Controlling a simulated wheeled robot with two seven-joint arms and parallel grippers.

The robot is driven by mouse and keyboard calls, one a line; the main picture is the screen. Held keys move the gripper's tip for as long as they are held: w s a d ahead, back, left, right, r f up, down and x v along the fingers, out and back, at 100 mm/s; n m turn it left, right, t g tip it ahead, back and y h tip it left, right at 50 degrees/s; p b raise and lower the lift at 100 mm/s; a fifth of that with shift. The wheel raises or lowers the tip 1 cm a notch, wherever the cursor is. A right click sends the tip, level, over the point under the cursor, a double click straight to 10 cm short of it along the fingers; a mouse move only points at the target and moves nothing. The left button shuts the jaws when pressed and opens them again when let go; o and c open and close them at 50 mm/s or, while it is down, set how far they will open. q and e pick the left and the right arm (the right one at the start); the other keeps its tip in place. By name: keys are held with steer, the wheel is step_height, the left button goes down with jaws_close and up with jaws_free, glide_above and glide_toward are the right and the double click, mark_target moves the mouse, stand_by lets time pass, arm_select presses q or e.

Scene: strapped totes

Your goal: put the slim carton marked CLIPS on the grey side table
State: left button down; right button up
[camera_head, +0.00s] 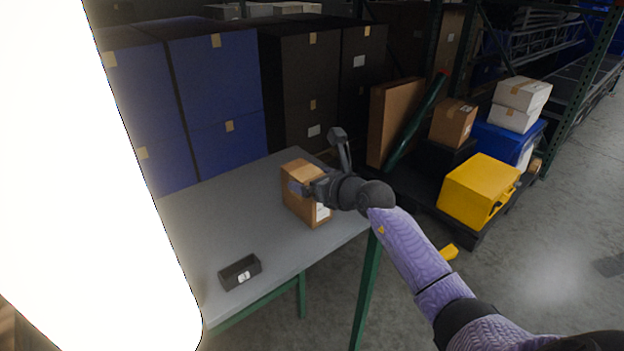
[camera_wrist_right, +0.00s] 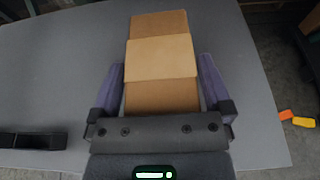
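A brown carton (camera_head: 302,198) with tan tape and a white label stands on the grey table (camera_head: 226,215), near its right end. The label is too small to read, so I cannot tell whether it says CLIPS. My right gripper (camera_head: 318,162) is at the carton with its fingers spread wide. In the right wrist view the carton (camera_wrist_right: 160,60) lies between the fingers of the right gripper (camera_wrist_right: 161,75), one on each side, with a narrow gap near the right finger. My left gripper is not in view.
A small dark tray (camera_head: 240,272) sits on the table's front part. Blue (camera_head: 215,75) and black stacked boxes stand behind. To the right, a dark platform holds a yellow tote (camera_head: 478,190), a brown box (camera_head: 453,123) and white boxes (camera_head: 515,104). A bright white shape covers the left side.

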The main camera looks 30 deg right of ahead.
steer(key=shift+r, duration=0.25)
steer(key=a+p+v, duration=0.1)
steer(key=p+v, duration=0.2)
steer(key=v, duration=0.9)
steer(key=s+a+f+m+g+h, duration=0.1)
steer(key=s+f+m, duration=0.3)
steer(key=f+m, duration=0.5)
steer(key=s+a+f+m+g, duration=0.25)
steer(key=f+m, duration=0.35)
steer(key=f, duration=0.5)
steer(key=s+a+f+m+g+h, duration=0.1)
steer(key=s+f+m, duration=0.3)
steer(key=f+m, duration=0.5)
steer(key=s+a+f+m+g, duration=0.3)
steer(key=s+f, duration=0.1)
steer(key=s, duration=0.4)
steer(key=s+a+f+m+g, duration=0.3)
steer(key=s+f+m, duration=0.1)
steer(key=s, duration=0.5)
steer(key=s+a+f+m+g, duration=0.3)
steer(key=s+f, duration=0.3)
steer(key=s, duration=0.2)
steer(key=shift+s+a+f+y, duration=0.25)
steer(key=shift+s+a+y, duration=0.1)
steer(key=shift+a, duration=0.1)
steer(key=shift+g, duration=0.25)
